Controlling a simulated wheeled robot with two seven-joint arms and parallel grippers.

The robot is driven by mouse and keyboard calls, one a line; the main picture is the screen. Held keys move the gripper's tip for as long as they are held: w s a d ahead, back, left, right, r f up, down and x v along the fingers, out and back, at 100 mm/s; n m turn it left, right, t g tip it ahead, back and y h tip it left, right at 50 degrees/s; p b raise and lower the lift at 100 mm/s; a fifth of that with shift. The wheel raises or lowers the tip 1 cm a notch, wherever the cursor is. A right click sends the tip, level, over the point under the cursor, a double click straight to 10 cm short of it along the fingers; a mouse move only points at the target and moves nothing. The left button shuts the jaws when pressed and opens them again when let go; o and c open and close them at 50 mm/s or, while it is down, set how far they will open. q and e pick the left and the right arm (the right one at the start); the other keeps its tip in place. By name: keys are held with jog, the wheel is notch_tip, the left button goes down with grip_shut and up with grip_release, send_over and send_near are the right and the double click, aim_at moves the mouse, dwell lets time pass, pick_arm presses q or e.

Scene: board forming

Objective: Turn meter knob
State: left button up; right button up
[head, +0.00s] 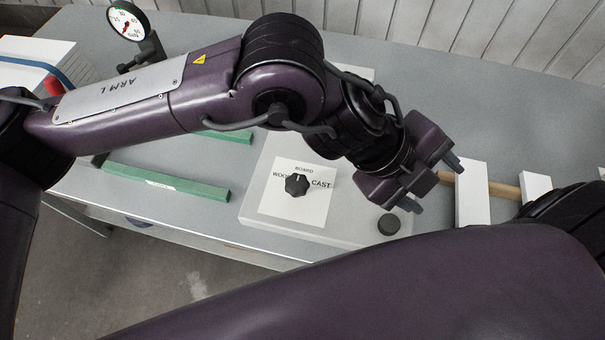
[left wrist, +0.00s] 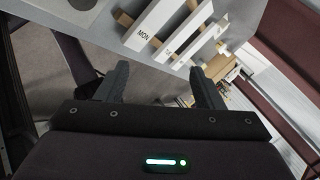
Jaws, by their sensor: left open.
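The meter knob (head: 297,184) is black and lobed. It sits on a white label (head: 290,206) marked BOARD, WOOD and CAST, on a pale flat box (head: 256,207) on the bench. A small light mark shows on the knob, but I cannot tell exactly which word it points to. My left gripper (head: 434,184) is open and empty, to the right of the knob and apart from it, over the box's right end. In the left wrist view its two fingers (left wrist: 161,86) are spread with nothing between them, and the knob is not visible there. My right gripper is not in view.
A dark round button (head: 389,224) is at the box's front right. White blocks with a wooden rod (head: 472,193) stand right of the gripper. Green bars (head: 167,182) lie left of the box. A dial gauge (head: 128,22) stands at the back left. My right arm crosses the front.

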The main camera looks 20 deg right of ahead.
pick_arm(q)
jog(key=w+a+f+t+y, duration=0.2)
jog(key=w+a+f+y, duration=0.3)
jog(key=w+a, duration=0.15)
jog(key=r+n+t+y, duration=0.1)
jog(key=n+y, duration=0.1)
jog(key=y, duration=0.2)
send_over(297, 182)
jog(key=shift+s+r, duration=0.1)
jog(key=shift+a, duration=0.1)
notch_tip(297, 182, down, 8)
jog(key=shift+r+p, duration=0.15)
jog(key=shift+p, duration=0.65)
jog(key=c, duration=1)
jog(key=shift+o, duration=0.2)
